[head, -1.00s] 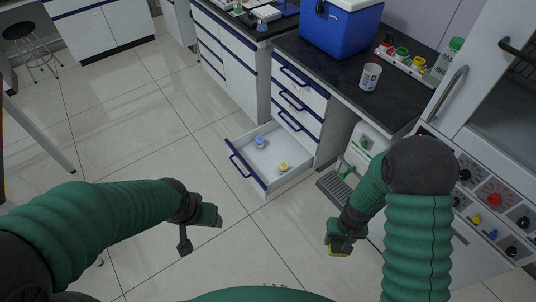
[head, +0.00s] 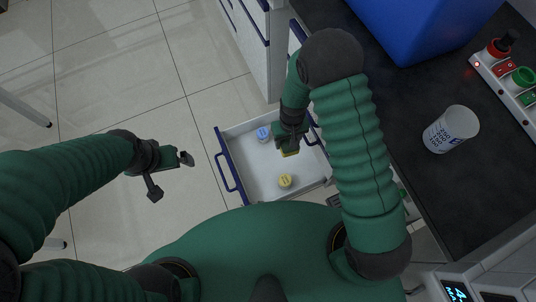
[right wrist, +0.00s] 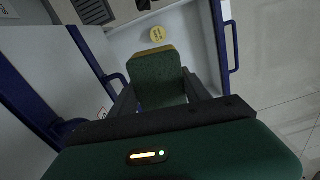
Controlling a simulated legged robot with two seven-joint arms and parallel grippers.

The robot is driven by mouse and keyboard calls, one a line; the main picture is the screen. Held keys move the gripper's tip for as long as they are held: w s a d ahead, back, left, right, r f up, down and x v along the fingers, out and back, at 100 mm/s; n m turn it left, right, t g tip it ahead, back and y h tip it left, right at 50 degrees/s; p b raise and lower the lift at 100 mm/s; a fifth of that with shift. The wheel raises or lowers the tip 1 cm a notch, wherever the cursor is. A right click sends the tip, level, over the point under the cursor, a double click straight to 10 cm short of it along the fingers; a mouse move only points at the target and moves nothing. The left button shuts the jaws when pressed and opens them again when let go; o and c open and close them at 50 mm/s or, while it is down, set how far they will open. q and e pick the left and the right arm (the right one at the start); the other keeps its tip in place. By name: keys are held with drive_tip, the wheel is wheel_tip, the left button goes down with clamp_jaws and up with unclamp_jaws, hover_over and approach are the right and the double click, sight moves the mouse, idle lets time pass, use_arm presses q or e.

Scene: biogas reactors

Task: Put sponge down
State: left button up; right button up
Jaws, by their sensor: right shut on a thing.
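The sponge, green with a yellow layer, shows its yellow edge (head: 291,153) in the head view and its green face (right wrist: 157,80) in the right wrist view. My right gripper (head: 290,142) is shut on it and holds it over the open white drawer (head: 255,184). The fingers of the right gripper (right wrist: 158,92) lie on both sides of the sponge in the right wrist view. My left gripper (head: 171,174) is open and empty over the floor, left of the drawer.
A blue round item (head: 263,133) and a yellow round item (head: 285,181) lie in the drawer; the yellow one (right wrist: 157,34) also shows in the right wrist view. A white cup (head: 451,129), a blue box (head: 425,25) and a button strip (head: 508,77) stand on the dark counter.

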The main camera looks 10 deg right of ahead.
drive_tip(key=w+a+f+b, duration=0.2)
drive_tip(key=f+b, duration=0.2)
drive_tip(key=f, duration=0.2)
drive_tip(key=w+a+f+b, duration=0.1)
drive_tip(key=w+f+b, duration=0.1)
drive_tip(key=f+b, duration=0.35)
drive_tip(key=n+b, duration=0.1)
drive_tip(key=b, duration=1.1)
hover_over(268, 163)
wheel_tip(268, 163, down, 16)
wheel_tip(268, 163, down, 10)
drive_tip(key=b, duration=0.6)
drive_tip(key=shift+s+f, duration=0.1)
drive_tip(key=shift+s, duration=0.05)
drive_tip(key=shift+c, duration=0.5)
drive_tip(key=o, duration=1.3)
use_arm(q)
drive_tip(key=s+x, duration=0.3)
drive_tip(key=x, duration=1.2)
drive_tip(key=s+f+x, duration=0.1)
drive_tip(key=s+x, duration=0.3)
drive_tip(key=x, duration=1.1)
drive_tip(key=shift+w+a+f, duration=0.2)
drive_tip(key=shift+a+f, duration=0.1)
drive_tip(key=shift+f, duration=0.3)
